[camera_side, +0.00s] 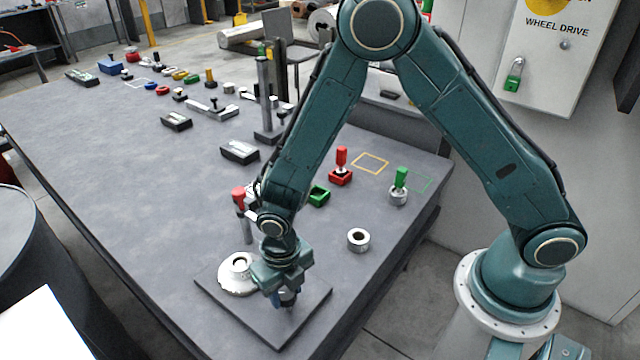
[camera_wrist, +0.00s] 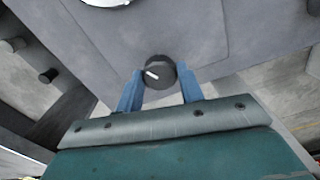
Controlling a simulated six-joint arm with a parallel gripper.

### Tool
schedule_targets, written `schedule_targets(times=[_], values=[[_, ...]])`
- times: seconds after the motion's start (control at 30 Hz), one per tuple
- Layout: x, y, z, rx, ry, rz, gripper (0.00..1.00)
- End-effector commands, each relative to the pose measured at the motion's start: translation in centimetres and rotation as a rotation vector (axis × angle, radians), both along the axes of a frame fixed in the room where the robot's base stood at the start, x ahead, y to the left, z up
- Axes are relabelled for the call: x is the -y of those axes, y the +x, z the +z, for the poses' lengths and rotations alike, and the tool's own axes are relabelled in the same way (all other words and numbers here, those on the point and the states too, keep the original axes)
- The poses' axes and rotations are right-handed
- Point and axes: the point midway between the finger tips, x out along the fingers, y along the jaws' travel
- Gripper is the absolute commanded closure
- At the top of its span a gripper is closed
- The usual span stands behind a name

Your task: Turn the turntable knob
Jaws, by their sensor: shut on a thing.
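The turntable knob (camera_wrist: 160,74) is a small black round knob with a white pointer line. In the wrist view it sits between the blue fingers of my gripper (camera_wrist: 162,82), with the pointer aimed to the left and slightly up. My gripper (camera_side: 286,298) is shut on the knob, low over the front part of the dark square base plate (camera_side: 234,312). The pale round turntable platter (camera_side: 234,286) is on the same plate, left of my gripper in the side view. In the side view the knob is hidden behind my fingers.
A metal ring (camera_side: 358,240) stands right of the plate. A post with a red top (camera_side: 239,198) stands behind the platter. A green tray (camera_side: 319,195), a red block with a handle (camera_side: 341,168) and a green-handled piece (camera_side: 400,185) are farther back.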

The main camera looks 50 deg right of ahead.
Motion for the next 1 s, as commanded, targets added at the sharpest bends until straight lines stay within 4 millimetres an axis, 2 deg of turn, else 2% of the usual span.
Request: schedule_targets(times=[0.37,1.0], values=[[-0.04,0.03,0.04,0.0,0.001,-0.139,0.85],[-0.02,0.05,0.05,0.001,0.002,-0.707,0.85]])
